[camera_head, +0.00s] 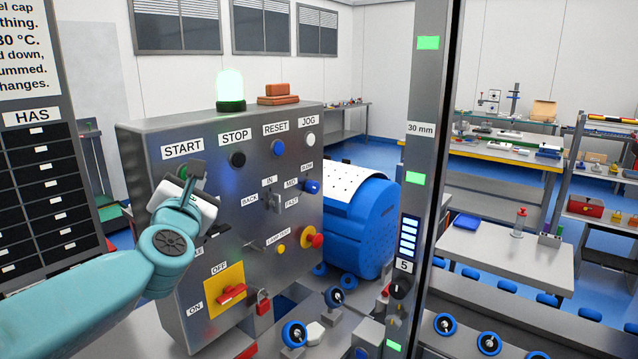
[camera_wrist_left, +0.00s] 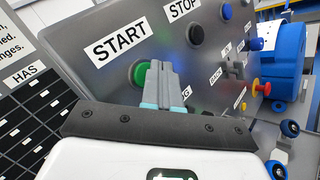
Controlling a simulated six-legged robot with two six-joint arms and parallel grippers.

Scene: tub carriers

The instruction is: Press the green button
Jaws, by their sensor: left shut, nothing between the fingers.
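The green button (camera_wrist_left: 138,75) sits under the START label (camera_wrist_left: 120,40) on the grey control panel (camera_head: 220,215). In the head view my left gripper (camera_head: 192,168) covers most of it, and only a green sliver (camera_head: 182,174) shows. My left gripper is shut and empty. In the wrist view its fingertips (camera_wrist_left: 161,64) overlap the right part of the button. I cannot tell whether they touch it. My right gripper is not in view.
The black STOP button (camera_head: 237,159), blue RESET button (camera_head: 278,148) and white JOG button (camera_head: 310,139) lie to the right. A red-on-yellow switch (camera_head: 231,293) is below. A lit green beacon (camera_head: 230,90) stands on top. A metal post (camera_head: 428,150) rises at the right.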

